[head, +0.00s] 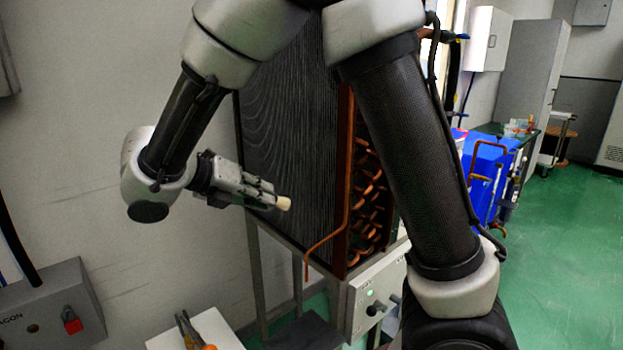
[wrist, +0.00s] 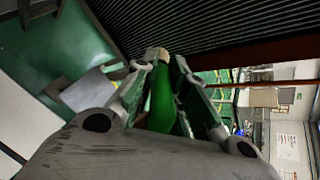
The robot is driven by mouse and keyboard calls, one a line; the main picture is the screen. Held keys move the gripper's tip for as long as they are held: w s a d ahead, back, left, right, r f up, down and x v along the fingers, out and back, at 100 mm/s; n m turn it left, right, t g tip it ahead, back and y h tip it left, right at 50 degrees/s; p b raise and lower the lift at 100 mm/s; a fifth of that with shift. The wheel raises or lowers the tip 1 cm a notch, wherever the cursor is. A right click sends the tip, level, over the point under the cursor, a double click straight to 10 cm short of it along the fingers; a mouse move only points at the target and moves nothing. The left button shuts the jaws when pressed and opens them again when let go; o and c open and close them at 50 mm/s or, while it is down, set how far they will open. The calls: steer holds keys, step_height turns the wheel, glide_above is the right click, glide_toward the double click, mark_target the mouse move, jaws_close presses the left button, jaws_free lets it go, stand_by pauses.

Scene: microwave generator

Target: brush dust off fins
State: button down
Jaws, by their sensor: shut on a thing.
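The finned coil (head: 288,130) is a tall dark block of fins with a wavy sheen, standing on a metal frame. My gripper (head: 266,194) is in front of its lower left part in the head view. It is shut on a brush whose pale tip (head: 284,203) sticks out past the fingers. In the wrist view, my gripper (wrist: 157,68) has the brush's green handle (wrist: 162,100) between its fingers. The pale brush head there lies close to the lower edge of the dark fins (wrist: 215,25). I cannot tell whether the bristles touch them.
Copper tubes (head: 368,195) run along the coil's right side, and one bent pipe (head: 325,240) hangs in front. Pliers (head: 190,330) lie on a white surface at bottom left. Green floor (head: 560,240) is clear at right.

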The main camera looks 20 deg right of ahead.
steer(key=s+d, duration=0.2)
steer(key=s, duration=1.5)
steer(key=shift+s+d, duration=0.15)
steer(key=shift+d, duration=0.05)
steer(key=shift+a, duration=0.1)
